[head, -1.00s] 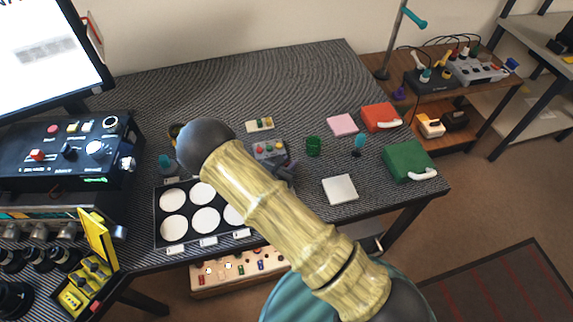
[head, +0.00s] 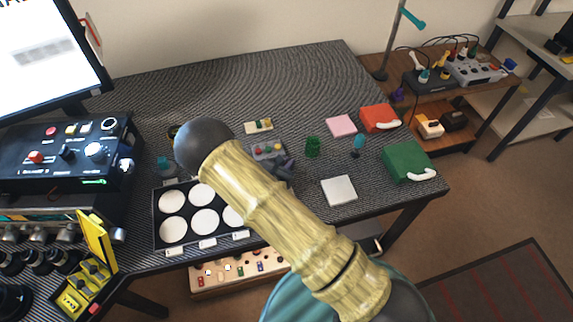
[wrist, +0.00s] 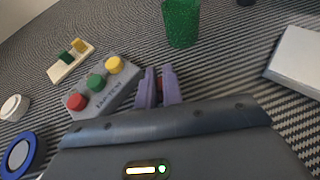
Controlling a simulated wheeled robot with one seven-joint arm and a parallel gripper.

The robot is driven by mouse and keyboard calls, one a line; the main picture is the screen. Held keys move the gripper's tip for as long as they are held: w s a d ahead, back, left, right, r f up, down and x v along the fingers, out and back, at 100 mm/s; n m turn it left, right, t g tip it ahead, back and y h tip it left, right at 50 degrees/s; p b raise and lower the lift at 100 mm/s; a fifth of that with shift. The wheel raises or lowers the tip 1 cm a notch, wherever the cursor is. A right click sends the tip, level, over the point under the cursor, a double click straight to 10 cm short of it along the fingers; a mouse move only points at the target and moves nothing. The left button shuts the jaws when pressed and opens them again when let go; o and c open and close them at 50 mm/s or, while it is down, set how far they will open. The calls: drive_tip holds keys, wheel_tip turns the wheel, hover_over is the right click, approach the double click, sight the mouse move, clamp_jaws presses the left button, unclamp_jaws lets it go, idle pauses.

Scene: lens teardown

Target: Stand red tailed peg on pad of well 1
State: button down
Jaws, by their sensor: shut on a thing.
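My gripper (wrist: 158,88) is shut, with its two purple fingers close together in the wrist view. A small bit of red shows between them, which I take to be the red tailed peg (wrist: 159,85); most of it is hidden. In the head view my gripper (head: 284,168) is beside the grey block, partly behind my arm. The black tray (head: 155,225) at the left holds several round white pads, such as the front-left pad (head: 173,231). The labels on its front edge are too small to read, so I cannot tell which is well 1.
A grey block (wrist: 96,92) with red, green and yellow round tops sits close to my fingers. A green cup (wrist: 181,22), a white slab (head: 339,190), a cream block (head: 259,126) and a green box (head: 409,161) stand around. The table's back is clear.

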wheel_tip(320, 180, up, 10)
drive_tip(key=shift+f, duration=0.25)
drive_tip(key=shift+d, duration=0.15)
idle(0.7)
drive_tip(key=s+d+m+g+h+p, duration=0.1)
drive_tip(key=s+d+p, duration=0.1)
drive_tip(key=d, duration=0.3)
drive_tip(key=s+d+f+m+g+h+p, duration=0.1)
drive_tip(key=s+d+m+p, duration=0.1)
drive_tip(key=d, duration=0.3)
drive_tip(key=s+d+m+g+h+p, duration=0.1)
drive_tip(key=s+d+h+p, duration=0.1)
drive_tip(key=d, duration=0.3)
drive_tip(key=shift+s+d+f+g+p, duration=0.2)
drive_tip(key=shift+s+g+p, duration=0.1)
drive_tip(key=shift+p, duration=0.15)
drive_tip(key=shift+f+m, duration=0.1)
drive_tip(key=shift+m, duration=0.2)
drive_tip(key=shift+d+r+n+t, duration=0.25)
drive_tip(key=shift+d+n+t, duration=0.05)
drive_tip(key=shift+n+t, duration=0.2)
drive_tip(key=shift+w+d+n+t+y, duration=0.15)
drive_tip(key=shift+n+t+y, duration=0.35)
drive_tip(key=shift+n+y, duration=0.3)
drive_tip(key=shift+a+f+n+t+y, duration=0.1)
drive_tip(key=shift+a+n+t+y, duration=0.2)
drive_tip(key=shift+n+t+y, duration=0.25)
drive_tip(key=shift+a+f+n+t+y, duration=0.1)
drive_tip(key=shift+a+n+t+y, duration=0.2)
drive_tip(key=shift+n+y, duration=0.3)
